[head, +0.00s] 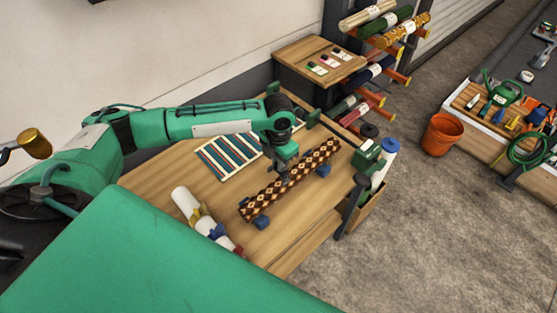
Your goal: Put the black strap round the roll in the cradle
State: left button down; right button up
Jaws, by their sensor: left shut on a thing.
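A long brown, cream and dark diamond-patterned roll (316,160) lies slantwise on the wooden table, resting on small blue cradle supports (323,170) near its two ends. My left gripper (284,176) points down at the middle of the roll, its tips at or just above the roll's upper side. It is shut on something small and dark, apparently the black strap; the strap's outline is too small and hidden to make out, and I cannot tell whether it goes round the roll. My right gripper is not in view.
A striped rug (228,158) lies flat behind the roll. A green box (368,150) and a blue-topped roll (390,147) stand at the table's right end. The table's front right is bare.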

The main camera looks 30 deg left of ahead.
aim_at(279, 184)
pick_arm(q)
notch_tip(279, 184, down, 2)
jog(key=shift+f+b, duration=0.15)
jog(key=shift+b, duration=0.65)
jog(key=shift+f+b, duration=1.1)
jog(key=shift+f, duration=1.9)
jog(key=c, duration=1.4)
grip_release()
